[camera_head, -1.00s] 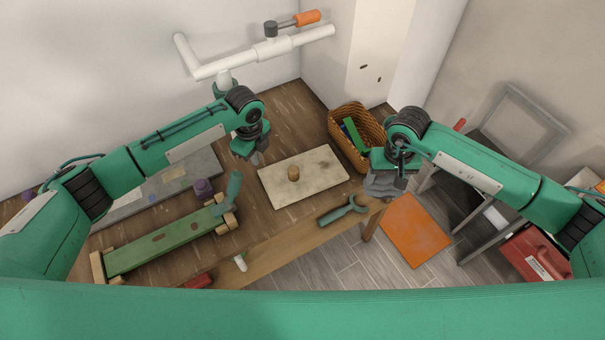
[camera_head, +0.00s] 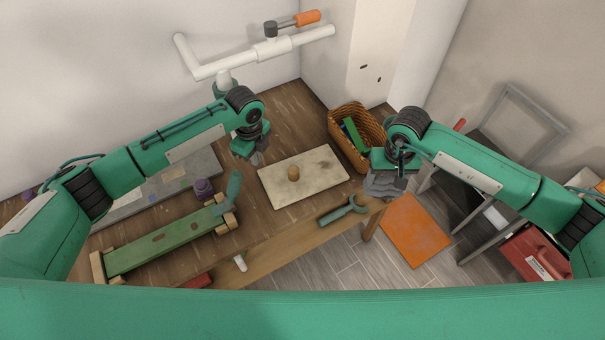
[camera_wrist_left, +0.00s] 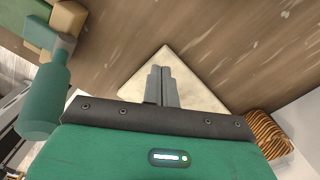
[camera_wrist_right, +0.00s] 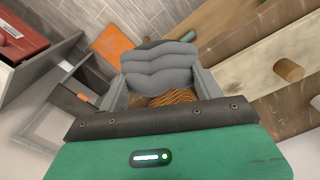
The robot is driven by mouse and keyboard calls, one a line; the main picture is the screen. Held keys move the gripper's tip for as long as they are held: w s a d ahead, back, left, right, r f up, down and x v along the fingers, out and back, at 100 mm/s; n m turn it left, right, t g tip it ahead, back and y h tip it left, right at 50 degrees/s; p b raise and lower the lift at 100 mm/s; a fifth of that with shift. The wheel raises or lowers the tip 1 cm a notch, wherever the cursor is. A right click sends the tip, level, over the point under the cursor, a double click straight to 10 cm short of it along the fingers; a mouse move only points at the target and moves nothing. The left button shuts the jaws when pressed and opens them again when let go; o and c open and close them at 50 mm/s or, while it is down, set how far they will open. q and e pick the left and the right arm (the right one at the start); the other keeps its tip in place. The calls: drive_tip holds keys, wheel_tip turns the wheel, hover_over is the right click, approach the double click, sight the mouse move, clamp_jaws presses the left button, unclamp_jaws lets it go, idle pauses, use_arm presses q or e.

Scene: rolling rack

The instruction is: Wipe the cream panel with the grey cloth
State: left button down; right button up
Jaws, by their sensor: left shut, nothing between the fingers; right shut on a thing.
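The cream panel (camera_head: 320,178) lies flat on the wooden bench, with dark smudges near its far right part. A round wooden knob (camera_head: 293,173) stands on it. The panel also shows in the left wrist view (camera_wrist_left: 195,88). My right gripper (camera_head: 388,184) is shut on the grey cloth (camera_head: 378,186), to the right of the panel near the bench's right end. The bunched cloth fills the jaws in the right wrist view (camera_wrist_right: 160,68). My left gripper (camera_head: 256,158) is shut and empty, just off the panel's far left corner.
A wicker basket (camera_head: 345,155) with a green item stands behind the panel. A teal tool (camera_head: 344,210) lies at the bench's front edge. A white pipe (camera_head: 250,57) rises behind.

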use_arm(q)
drive_tip(key=shift+f+b, duration=1.1)
drive_tip(key=shift+f, duration=1.7)
use_arm(e)
drive_tip(key=shift+f, duration=1.1)
drive_tip(key=shift+r, duration=0.1)
use_arm(q)
wheel_tip(320, 180, up, 6)
drive_tip(key=p, duration=0.6)
use_arm(e)
wheel_tip(320, 180, up, 6)
drive_tip(key=shift+f, duration=0.1)
drive_tip(key=shift+f, duration=0.15)
use_arm(q)
drive_tip(key=shift+r+b, duration=0.25)
drive_tip(key=shift+b, duration=0.05)
use_arm(e)
drive_tip(key=shift+f, duration=0.2)
use_arm(q)
wheel_tip(320, 180, up, 10)
drive_tip(key=b, duration=0.5)
hover_over(259, 173)
use_arm(e)
wheel_tip(259, 173, down, 4)
drive_tip(key=shift+f, duration=0.25)
use_arm(q)
drive_tip(key=shift+s+r, duration=0.15)
drive_tip(key=shift+r, duration=0.65)
